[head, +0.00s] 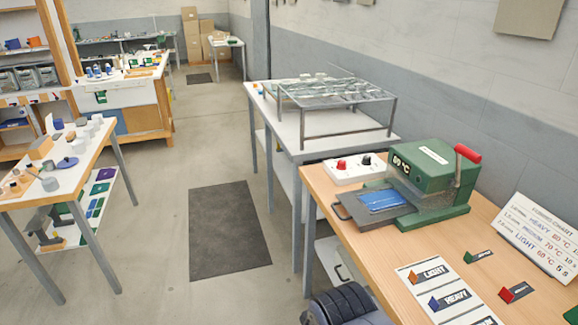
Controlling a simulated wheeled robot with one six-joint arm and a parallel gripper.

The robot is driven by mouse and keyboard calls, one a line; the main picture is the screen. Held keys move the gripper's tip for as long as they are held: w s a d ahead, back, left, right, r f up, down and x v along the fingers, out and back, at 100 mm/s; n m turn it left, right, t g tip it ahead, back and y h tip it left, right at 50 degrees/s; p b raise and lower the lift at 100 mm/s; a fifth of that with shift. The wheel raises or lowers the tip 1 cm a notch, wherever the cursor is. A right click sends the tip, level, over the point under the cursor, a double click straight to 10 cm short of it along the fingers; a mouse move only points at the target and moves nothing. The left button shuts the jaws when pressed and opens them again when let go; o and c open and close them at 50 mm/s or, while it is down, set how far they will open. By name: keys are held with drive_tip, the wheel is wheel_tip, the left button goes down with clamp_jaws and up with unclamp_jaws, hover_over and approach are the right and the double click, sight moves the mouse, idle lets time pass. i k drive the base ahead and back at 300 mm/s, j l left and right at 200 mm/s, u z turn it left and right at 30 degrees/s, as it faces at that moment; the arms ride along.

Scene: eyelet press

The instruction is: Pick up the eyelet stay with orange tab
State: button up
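On the wooden table at the right, a white card lettered LIGHT and HEAVY carries a small orange tab (414,276) beside the word LIGHT. I cannot tell whether this is a loose stay or part of the card. A blue tab (434,303) sits beside HEAVY. A dark stay with a green tab (477,257) and one with a red tab (515,292) lie apart on the bare wood. My gripper is not in view.
A green press (435,182) with a red-knobbed lever and a blue sheet on its plate stands on the wooden table (385,255). A control box (354,168) and a lettered chart (540,236) flank it. A dark mat (228,228) lies on open floor between the tables.

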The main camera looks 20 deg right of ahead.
sight(414, 279)
drive_tip(key=z, duration=2.2)
